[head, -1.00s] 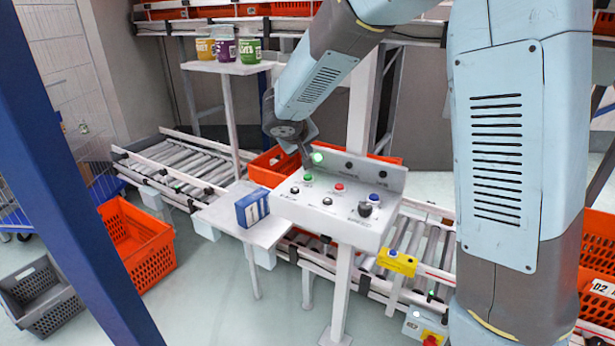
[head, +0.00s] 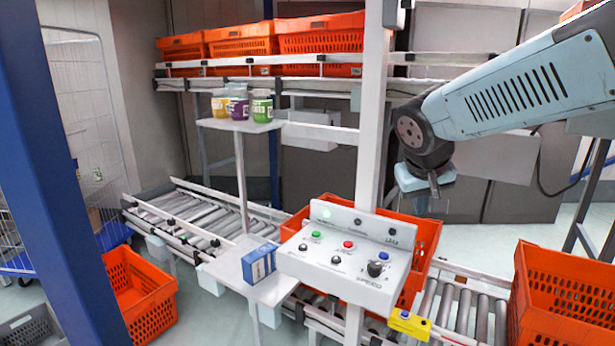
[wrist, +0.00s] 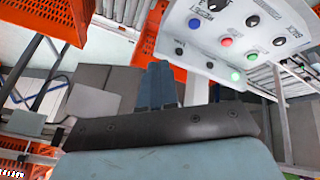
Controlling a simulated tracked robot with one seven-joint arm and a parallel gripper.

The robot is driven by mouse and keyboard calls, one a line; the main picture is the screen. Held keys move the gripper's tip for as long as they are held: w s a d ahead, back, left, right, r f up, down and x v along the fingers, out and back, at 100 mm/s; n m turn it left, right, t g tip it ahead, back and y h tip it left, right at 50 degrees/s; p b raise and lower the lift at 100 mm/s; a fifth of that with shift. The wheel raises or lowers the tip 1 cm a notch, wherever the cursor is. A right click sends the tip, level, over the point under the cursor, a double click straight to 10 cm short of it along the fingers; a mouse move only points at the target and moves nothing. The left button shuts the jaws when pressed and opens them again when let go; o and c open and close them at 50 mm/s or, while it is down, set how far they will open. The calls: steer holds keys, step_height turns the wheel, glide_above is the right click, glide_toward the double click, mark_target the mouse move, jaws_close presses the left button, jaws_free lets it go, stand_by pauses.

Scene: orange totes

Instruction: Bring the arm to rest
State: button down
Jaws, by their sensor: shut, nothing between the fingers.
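My gripper (head: 434,190) hangs at the end of my arm in the upper right of the head view, right of the white post and above the conveyor. It points down, and its fingertips are small and partly hidden there. In the wrist view the two blue-grey fingers (wrist: 160,84) lie side by side, shut and empty. The white control panel (head: 345,270) stands left of and below the gripper, apart from it. Its buttons and a lit green lamp also show in the wrist view (wrist: 240,40).
An orange tote (head: 425,240) sits behind the panel, another (head: 560,300) at the right. A blue box (head: 258,263) stands on a small shelf. Several jars (head: 237,108) stand on a higher shelf. A white post (head: 374,110) rises left of the gripper. A blue column (head: 60,150) is at the left.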

steer(key=s+d+y, duration=0.1)
steer(key=s+y, duration=0.1)
steer(key=s, duration=1.1)
steer(key=shift+s+r+m+y, duration=0.2)
steer(key=shift+r+m+y, duration=0.1)
steer(key=shift+m, duration=0.1)
stand_by(0.9)
